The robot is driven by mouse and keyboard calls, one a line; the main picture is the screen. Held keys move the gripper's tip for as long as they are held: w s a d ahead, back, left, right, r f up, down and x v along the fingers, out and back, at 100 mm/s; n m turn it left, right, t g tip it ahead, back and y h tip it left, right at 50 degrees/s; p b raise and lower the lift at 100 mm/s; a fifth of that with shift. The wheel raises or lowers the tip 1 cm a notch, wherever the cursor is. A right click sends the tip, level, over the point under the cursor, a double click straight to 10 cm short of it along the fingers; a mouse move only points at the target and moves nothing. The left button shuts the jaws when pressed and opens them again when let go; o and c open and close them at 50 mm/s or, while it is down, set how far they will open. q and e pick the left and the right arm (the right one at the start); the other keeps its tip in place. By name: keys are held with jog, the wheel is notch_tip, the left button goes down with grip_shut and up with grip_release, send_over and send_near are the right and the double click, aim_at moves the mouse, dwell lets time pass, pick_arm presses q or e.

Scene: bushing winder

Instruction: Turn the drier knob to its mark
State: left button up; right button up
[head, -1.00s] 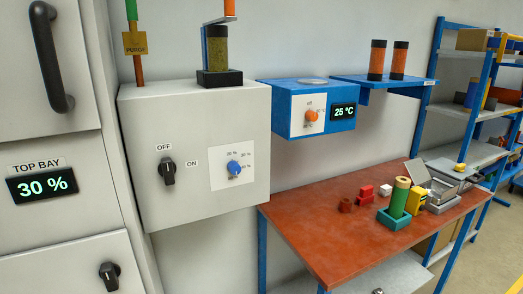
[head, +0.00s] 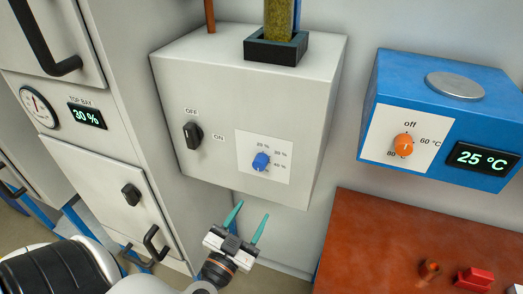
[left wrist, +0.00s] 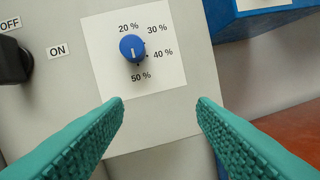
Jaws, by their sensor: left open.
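The blue drier knob (head: 261,161) sits on a white dial plate (head: 279,146) on the front of the grey box (head: 240,110). In the left wrist view the knob (left wrist: 133,48) is ringed by labels from 20 % to 50 %. A short pale line shows on its face, running roughly up and down there; its exact setting is hard to tell. My left gripper (head: 253,209) is open and empty, its teal fingers pointing up, below and apart from the knob. In the left wrist view the knob is beyond the fingertips. My right gripper is not in view.
A black OFF/ON switch (head: 193,135) is left of the dial. A blue heater (head: 425,100) with an orange knob (head: 404,145) and 25 °C display is at right. The cabinet display (head: 87,115) reads 30 %. A red-brown bench (head: 385,235) stands lower right.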

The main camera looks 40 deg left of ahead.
pick_arm(q)
jog(key=n+g+y+p, duration=0.1)
jog(key=n+g, duration=0.1)
send_near(258, 166)
jog(key=s, duration=0.2)
jog(key=w, duration=0.3)
jog(key=w+a, duration=0.1)
jog(key=w, duration=0.6)
jog(key=shift+w+a+f, duration=0.15)
jog(key=shift+w+a, duration=0.15)
jog(key=shift+a, duration=0.05)
jog(key=shift+w, duration=0.45)
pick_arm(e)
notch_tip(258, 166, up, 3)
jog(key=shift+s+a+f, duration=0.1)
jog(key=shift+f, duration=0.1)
pick_arm(q)
jog(key=c, duration=1)
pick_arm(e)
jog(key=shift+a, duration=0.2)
